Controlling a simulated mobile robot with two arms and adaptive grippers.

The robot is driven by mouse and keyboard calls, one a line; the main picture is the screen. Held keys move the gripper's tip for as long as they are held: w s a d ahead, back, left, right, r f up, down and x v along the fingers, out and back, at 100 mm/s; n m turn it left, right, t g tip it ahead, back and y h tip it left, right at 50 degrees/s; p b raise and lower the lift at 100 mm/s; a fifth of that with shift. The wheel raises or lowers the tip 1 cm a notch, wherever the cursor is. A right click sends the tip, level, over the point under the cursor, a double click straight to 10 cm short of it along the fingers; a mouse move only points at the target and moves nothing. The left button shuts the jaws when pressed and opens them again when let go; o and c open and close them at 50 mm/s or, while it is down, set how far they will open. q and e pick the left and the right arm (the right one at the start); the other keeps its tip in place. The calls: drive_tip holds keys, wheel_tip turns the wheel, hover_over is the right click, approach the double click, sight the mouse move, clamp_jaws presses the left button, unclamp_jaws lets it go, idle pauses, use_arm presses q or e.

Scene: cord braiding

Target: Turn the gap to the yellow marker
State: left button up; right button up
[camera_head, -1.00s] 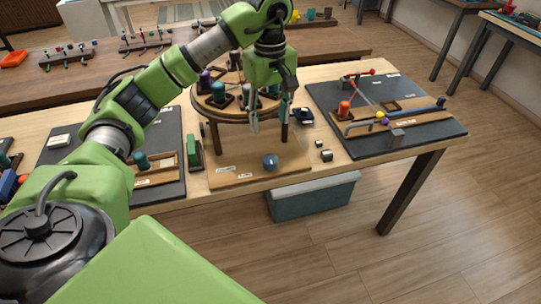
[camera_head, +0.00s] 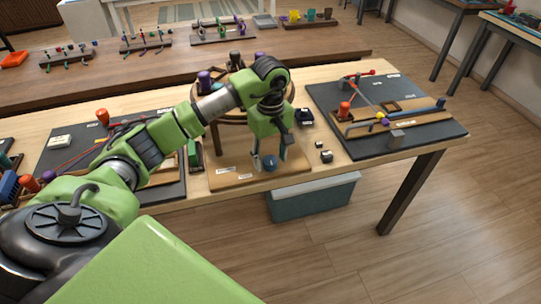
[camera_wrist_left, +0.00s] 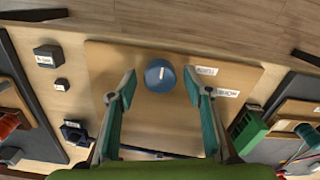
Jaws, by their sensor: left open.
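A blue round knob (camera_head: 270,163) with a white line on top sits on the wooden base board (camera_head: 228,172); it also shows in the left wrist view (camera_wrist_left: 160,74). Two white labels lie beside it. My left gripper (camera_head: 270,158) is open just over the knob. In the left wrist view its fingers (camera_wrist_left: 160,84) stand apart, one each side of the knob, with room between. The round wooden stand (camera_head: 240,120) behind is partly hidden by my left arm, so I cannot make out a gap or a yellow marker on it. My right gripper is out of view.
A dark board (camera_head: 425,132) with cord and posts lies at the right; another dark board (camera_head: 60,165) is at the left. A green block (camera_wrist_left: 248,131) stands beside the base board. Small dark blocks (camera_head: 327,156) lie to its right. A lidded bin (camera_head: 315,197) is below the table.

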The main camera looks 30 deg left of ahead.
use_arm(q)
drive_tip(key=c, duration=1.1)
drive_tip(key=shift+n, duration=0.3)
drive_tip(key=n+b, duration=0.1)
drive_tip(key=n, duration=0.1)
drive_tip(key=shift+n, duration=0.4)
drive_tip(key=n, duration=0.3)
drive_tip(key=shift+n+b, duration=0.3)
drive_tip(key=n, duration=0.6)
drive_tip(key=shift+w, duration=0.1)
drive_tip(key=n, duration=0.5)
drive_tip(key=shift+n+b, duration=0.3)
drive_tip(key=shift+n, duration=0.1)
